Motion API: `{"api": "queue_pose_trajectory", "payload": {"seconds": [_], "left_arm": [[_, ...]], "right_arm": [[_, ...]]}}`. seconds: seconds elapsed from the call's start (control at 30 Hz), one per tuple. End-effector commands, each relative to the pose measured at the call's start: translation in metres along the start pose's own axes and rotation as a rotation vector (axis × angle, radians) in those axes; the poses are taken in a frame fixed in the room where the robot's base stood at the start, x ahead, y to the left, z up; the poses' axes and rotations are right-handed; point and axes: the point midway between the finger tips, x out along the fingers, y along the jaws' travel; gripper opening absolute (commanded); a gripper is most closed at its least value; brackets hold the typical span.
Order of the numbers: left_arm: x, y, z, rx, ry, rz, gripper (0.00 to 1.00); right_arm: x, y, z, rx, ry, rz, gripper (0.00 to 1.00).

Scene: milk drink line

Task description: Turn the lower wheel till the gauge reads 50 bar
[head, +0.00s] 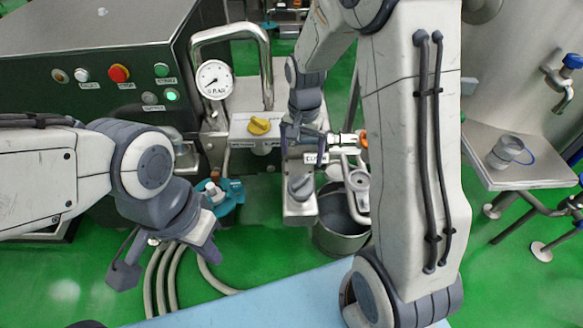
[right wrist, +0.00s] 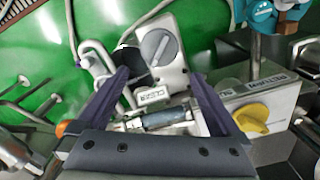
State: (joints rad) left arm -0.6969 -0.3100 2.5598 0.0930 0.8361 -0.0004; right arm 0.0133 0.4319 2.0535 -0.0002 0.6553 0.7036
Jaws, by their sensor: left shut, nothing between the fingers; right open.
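The round white gauge (head: 214,79) stands on a pipe beside the dark cabinet. Its needle seems to point to the lower left; its figures are too small to read. A teal wheel-like part (head: 229,203) sits low below it, partly hidden; it also shows in the right wrist view (right wrist: 262,14). I cannot tell for sure that it is the lower wheel. My left gripper (head: 208,250) is shut and empty, just below and left of the teal part. My right gripper (head: 305,145) is open near a labelled grey valve block (right wrist: 172,68), its fingers apart in the right wrist view.
A yellow knob (head: 260,124) sits on a metal box between the gauge and my right gripper. A grey bucket (head: 338,238) stands on the green floor. Hoses (head: 165,275) run below my left gripper. A side table (head: 535,170) holding a grey cup (head: 505,152) is at right.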

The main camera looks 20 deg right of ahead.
Motion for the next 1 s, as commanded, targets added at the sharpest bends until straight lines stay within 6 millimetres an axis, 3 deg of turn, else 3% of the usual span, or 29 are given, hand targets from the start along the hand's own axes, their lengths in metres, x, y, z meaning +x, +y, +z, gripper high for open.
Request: {"api": "queue_pose_trajectory", "payload": {"seconds": [0.03,0.1,0.3,0.43,0.67,1.0], "left_arm": [[0.018,-0.001,0.001,0.000,0.000,0.000,0.00],[0.030,-0.002,0.002,0.000,0.000,0.000,0.00],[0.058,-0.004,0.003,0.000,-0.001,0.000,0.00],[0.067,-0.005,0.004,0.000,0.000,0.000,0.00],[0.072,-0.005,0.004,0.000,0.000,0.000,0.00],[0.085,-0.006,0.005,0.000,0.000,0.000,0.00]], "right_arm": [[0.009,-0.001,-0.001,-0.123,0.005,-0.003,1.00],[0.009,-0.001,-0.001,-0.327,0.004,-0.003,1.00],[0.007,-0.001,0.000,-0.856,0.003,-0.001,1.00],[0.005,0.000,0.001,-1.085,0.002,-0.001,1.00],[0.007,0.001,0.002,-1.225,-0.003,0.000,1.00],[0.066,0.002,0.003,-1.223,-0.007,0.000,1.00]]}}
